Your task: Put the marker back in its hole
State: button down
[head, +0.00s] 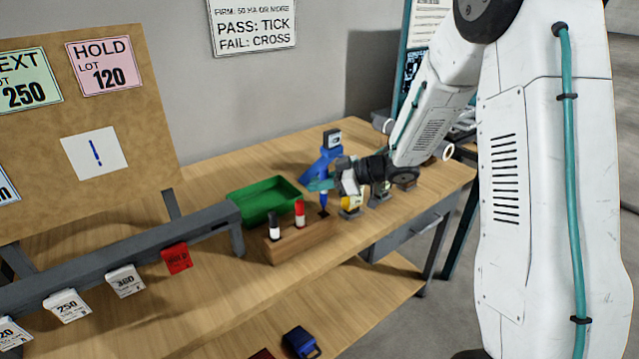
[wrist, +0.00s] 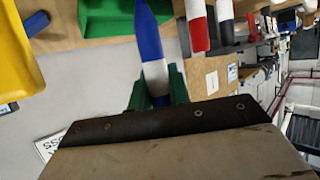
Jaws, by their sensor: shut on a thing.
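The blue marker (head: 323,199) is upright between the teal fingers of my gripper (head: 322,186). In the wrist view the marker (wrist: 150,40) shows a blue end and a white band, with my gripper (wrist: 157,92) shut around it. The wooden block (head: 290,245) holds a black-and-white marker (head: 273,228) and a red-and-white marker (head: 299,213) upright. The blue marker is over the block's right end, at a dark hole (head: 323,213). I cannot tell whether its lower tip is inside the hole or just above it.
A green tray (head: 252,206) lies behind the block. A blue device (head: 322,164) and a yellow item (head: 352,203) stand close to my gripper.

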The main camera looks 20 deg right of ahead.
jog(key=shift+f, duration=3.25)
jog(key=c, duration=1.2)
grip_release()
jog(key=shift+c, duration=0.2)
jog(key=v, duration=0.7)
jog(key=shift+s+d, duration=0.15)
jog(key=shift+d, duration=0.2)
jog(key=shift+r, duration=0.1)
